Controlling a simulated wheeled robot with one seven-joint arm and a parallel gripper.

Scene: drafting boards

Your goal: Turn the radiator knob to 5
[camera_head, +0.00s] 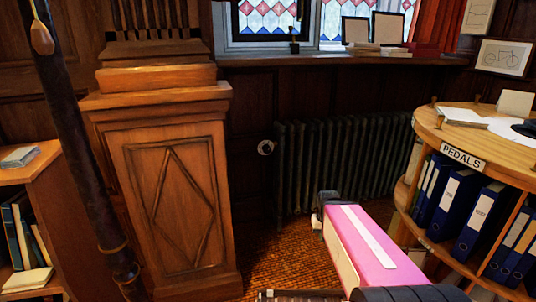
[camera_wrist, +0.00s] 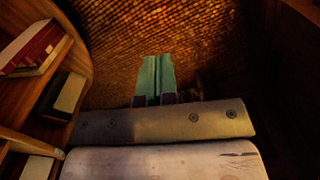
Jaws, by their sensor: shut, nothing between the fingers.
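The radiator (camera_head: 340,165) is dark, ribbed and stands under the window sill. My gripper (camera_wrist: 156,62) shows in the wrist view with its two teal fingers shut together and empty, over the carpet. The knob is not in the wrist view. In the head view my pink arm is low, right of and below the knob, and does not touch it.
A wooden pedestal (camera_head: 170,190) stands left of the knob. A curved shelf unit labelled PEDALS (camera_head: 462,157) holds binders at the right. Another low bookshelf (camera_head: 38,165) is at the far left. Patterned carpet (camera_head: 275,255) lies open between them. In the wrist view, shelves with a red book (camera_wrist: 32,48) are close at left.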

